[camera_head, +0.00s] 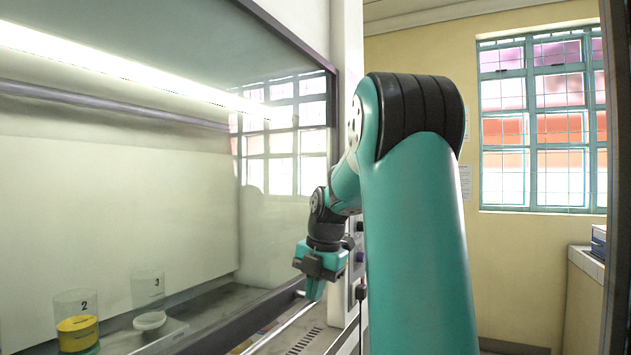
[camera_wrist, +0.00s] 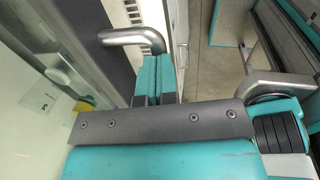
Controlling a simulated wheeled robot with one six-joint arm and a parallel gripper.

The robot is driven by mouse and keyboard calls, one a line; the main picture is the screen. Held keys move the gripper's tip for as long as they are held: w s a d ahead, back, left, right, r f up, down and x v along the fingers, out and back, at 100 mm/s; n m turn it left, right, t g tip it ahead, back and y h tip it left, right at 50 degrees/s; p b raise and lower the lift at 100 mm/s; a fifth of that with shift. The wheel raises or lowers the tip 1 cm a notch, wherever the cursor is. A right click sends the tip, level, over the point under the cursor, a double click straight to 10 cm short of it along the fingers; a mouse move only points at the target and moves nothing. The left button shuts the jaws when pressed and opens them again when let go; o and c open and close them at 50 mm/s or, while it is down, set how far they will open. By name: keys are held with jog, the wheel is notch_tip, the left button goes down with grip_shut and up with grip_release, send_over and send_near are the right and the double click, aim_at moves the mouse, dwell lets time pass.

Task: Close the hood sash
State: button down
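The hood's glass sash (camera_head: 285,160) fills the left of the head view, with window reflections on it. Its glass seems to reach low, towards a dark lower edge bar (camera_head: 245,318); I cannot tell what gap is under it. A thin silver bar (camera_head: 285,325) runs along the front there. My gripper (camera_head: 315,290) points down near the right end of this edge. In the wrist view my gripper's teal fingers (camera_wrist: 155,78) lie side by side, almost touching. A curved metal handle (camera_wrist: 128,36) meets their tips; whether any of it is between them is hidden.
Inside the hood stand a beaker marked 2 with yellow contents (camera_head: 77,328) and a beaker marked 3 (camera_head: 149,300). The hood's white side post (camera_head: 345,45) is close beside my arm. A counter (camera_head: 588,265) stands at the far right.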

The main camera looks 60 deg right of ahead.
notch_tip(320, 180, down, 18)
jog(key=b, duration=1.1)
jog(key=shift+s+a, duration=0.1)
notch_tip(320, 180, up, 15)
jog(key=s+p, duration=0.2)
jog(key=p, duration=0.3)
jog(key=shift+s+d+f, duration=0.15)
jog(key=shift+s+d, duration=0.05)
jog(key=shift+s, duration=0.05)
